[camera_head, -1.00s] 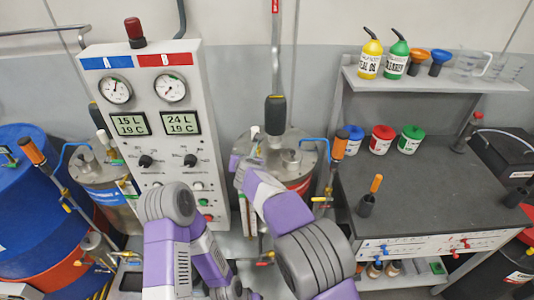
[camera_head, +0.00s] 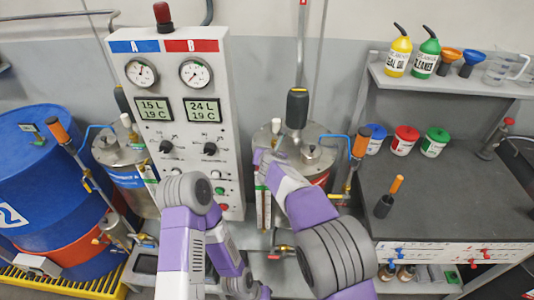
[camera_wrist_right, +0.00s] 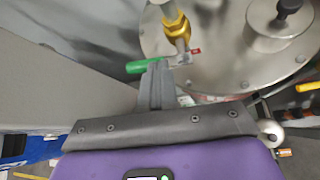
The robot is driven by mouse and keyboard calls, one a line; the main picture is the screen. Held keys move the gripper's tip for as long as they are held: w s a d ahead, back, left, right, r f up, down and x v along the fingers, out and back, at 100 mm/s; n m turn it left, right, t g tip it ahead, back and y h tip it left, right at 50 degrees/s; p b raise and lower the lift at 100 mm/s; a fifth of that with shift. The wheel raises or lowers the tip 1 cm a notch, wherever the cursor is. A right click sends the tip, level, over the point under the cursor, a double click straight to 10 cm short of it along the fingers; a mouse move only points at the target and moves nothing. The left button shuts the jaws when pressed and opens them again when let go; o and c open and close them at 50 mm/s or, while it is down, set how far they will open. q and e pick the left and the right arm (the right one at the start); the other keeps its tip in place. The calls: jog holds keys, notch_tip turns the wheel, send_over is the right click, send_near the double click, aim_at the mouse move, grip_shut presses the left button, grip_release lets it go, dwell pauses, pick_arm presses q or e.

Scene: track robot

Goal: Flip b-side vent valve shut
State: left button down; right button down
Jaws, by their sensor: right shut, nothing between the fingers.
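The B-side tank (camera_head: 318,160) stands right of the gauge panel, below its red B label (camera_head: 190,46). In the right wrist view, its steel lid (camera_wrist_right: 225,60) carries a brass fitting (camera_wrist_right: 176,25) with a small valve. The valve's green handle (camera_wrist_right: 147,66) points left, roughly level in the picture; a small red tip shows on the other side. My right gripper (camera_wrist_right: 158,72) is shut and empty, its fingertips overlapping the inner end of the handle; I cannot tell if they touch. In the head view the valve is not clear beside my right wrist. My left gripper's fingers are out of view.
The gauge panel (camera_head: 182,105) rises close left of the tank. An orange-handled tool (camera_head: 361,142) is at the right, beside the workbench (camera_head: 435,185).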

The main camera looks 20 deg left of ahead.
jog(key=shift+s+r, duration=0.1)
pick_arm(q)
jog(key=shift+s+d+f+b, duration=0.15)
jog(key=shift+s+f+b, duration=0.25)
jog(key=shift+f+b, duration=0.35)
pick_arm(e)
jog(key=v, duration=1.3)
jog(key=shift+s+d, duration=0.2)
jog(key=shift+s, duration=0.1)
